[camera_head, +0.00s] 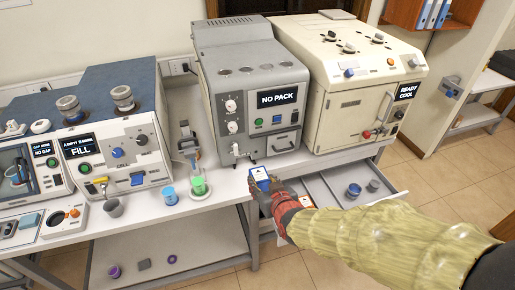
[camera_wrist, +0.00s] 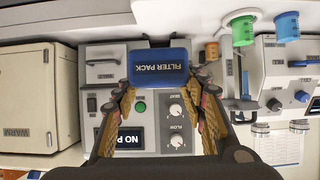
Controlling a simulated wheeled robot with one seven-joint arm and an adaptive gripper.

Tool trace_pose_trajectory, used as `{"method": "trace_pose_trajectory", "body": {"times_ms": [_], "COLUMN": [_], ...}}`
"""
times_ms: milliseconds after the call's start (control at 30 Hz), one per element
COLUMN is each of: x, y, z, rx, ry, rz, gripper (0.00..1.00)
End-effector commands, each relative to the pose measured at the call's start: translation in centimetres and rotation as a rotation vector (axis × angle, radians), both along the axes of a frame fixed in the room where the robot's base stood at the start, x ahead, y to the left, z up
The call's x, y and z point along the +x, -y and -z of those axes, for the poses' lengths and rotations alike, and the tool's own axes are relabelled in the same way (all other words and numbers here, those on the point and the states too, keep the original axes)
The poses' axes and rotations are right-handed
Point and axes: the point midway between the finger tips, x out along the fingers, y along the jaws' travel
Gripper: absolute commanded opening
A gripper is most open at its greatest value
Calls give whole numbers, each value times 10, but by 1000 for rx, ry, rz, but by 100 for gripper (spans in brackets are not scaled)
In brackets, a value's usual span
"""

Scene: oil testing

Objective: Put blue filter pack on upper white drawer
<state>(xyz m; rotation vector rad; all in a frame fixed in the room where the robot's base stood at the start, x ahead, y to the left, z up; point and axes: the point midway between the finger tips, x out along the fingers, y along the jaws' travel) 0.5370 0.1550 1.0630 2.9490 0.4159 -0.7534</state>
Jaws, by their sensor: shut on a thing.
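The blue filter pack (camera_head: 260,176) is held upright at the bench's front edge, in front of the grey machine reading NO PACK. It also shows in the wrist view (camera_wrist: 158,68), where its label reads upside down. My gripper (camera_head: 268,187) is shut on it; in the wrist view my gripper's fingers (camera_wrist: 162,88) grip its two sides. A white drawer (camera_head: 387,207) is pulled out below the bench, right of my gripper. My arm hides part of the drawer.
The grey machine (camera_head: 243,90) stands close behind my gripper. A cream machine (camera_head: 345,80) is at its right. A blue cup (camera_head: 169,196) and a green cup (camera_head: 198,186) stand on the bench to the left. Some bare drawer floor shows.

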Motion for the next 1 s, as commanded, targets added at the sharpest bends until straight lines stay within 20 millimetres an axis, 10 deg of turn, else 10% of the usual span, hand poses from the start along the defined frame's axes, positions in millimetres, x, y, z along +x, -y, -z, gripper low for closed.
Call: {"method": "trace_pose_trajectory", "body": {"times_ms": [400,667,1000], "x": [24,42,24], "y": [-5,33,115], "z": [-32,24,150], "rx": [0,-2,-1], "ry": [0,-7,-9], "rz": [6,71,205], "gripper": [12,12,12]}}
